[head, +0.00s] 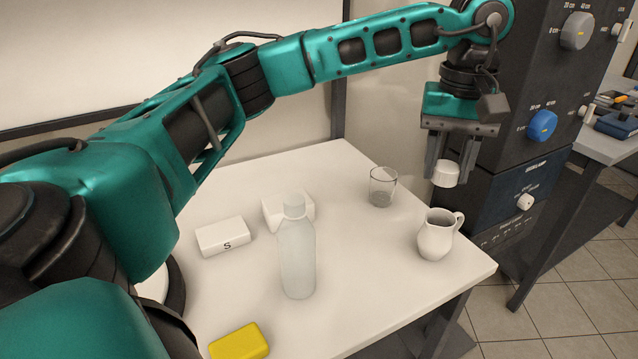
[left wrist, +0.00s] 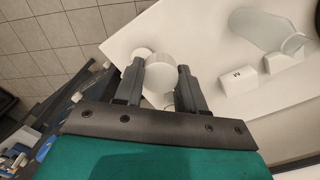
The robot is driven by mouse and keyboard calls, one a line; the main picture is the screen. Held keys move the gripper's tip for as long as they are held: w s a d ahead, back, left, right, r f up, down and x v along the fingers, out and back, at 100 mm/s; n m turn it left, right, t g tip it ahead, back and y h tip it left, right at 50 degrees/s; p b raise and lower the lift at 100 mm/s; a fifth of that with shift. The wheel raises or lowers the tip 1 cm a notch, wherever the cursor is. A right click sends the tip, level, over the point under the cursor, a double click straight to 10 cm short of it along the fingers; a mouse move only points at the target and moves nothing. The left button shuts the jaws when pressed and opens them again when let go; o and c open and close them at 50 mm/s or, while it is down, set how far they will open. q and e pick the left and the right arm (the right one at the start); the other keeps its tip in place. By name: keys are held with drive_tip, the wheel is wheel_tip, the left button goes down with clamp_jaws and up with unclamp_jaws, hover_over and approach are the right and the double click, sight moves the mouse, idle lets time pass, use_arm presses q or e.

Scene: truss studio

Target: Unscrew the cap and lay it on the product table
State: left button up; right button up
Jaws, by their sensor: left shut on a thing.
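My left gripper (head: 447,166) is shut on a white round cap (head: 446,175). It holds the cap in the air above the white jug, by the right edge of the white product table (head: 375,285). In the left wrist view the cap (left wrist: 160,74) sits between the two dark fingers. The pale translucent bottle (head: 298,258) stands upright on the table, well to the left of the gripper. The bottle (left wrist: 262,30) also shows at the upper right of the left wrist view. My right gripper is not in view.
A white jug (head: 436,236) and a clear glass (head: 382,187) stand on the table's right side. Two white boxes (head: 222,237) (head: 275,212) lie left of and behind the bottle. A yellow block (head: 239,343) lies in front. A dark knobbed panel (head: 540,90) rises at right.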

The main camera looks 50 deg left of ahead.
use_arm(q)
drive_tip(key=shift+w+a+f+n, duration=0.1)
drive_tip(key=shift+a+f+n, duration=0.15)
drive_tip(key=shift+n, duration=0.75)
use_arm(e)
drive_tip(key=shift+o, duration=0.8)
use_arm(q)
drive_tip(key=shift+a+n, duration=0.3)
drive_tip(key=shift+n, duration=0.6)
drive_tip(key=a+n, duration=0.2)
drive_tip(key=n, duration=0.4)
drive_tip(key=n+b, duration=0.2)
drive_tip(key=n, duration=2.9)
hover_over(356, 251)
wheel_tip(356, 251, down, 5)
wheel_tip(356, 251, down, 13)
drive_tip(key=shift+f+b, duration=0.1)
drive_tip(key=shift+b, duration=0.45)
drive_tip(key=shift+f, duration=0.6)
drive_tip(key=shift+f+b, duration=0.4)
drive_tip(key=shift+f, duration=2.25)
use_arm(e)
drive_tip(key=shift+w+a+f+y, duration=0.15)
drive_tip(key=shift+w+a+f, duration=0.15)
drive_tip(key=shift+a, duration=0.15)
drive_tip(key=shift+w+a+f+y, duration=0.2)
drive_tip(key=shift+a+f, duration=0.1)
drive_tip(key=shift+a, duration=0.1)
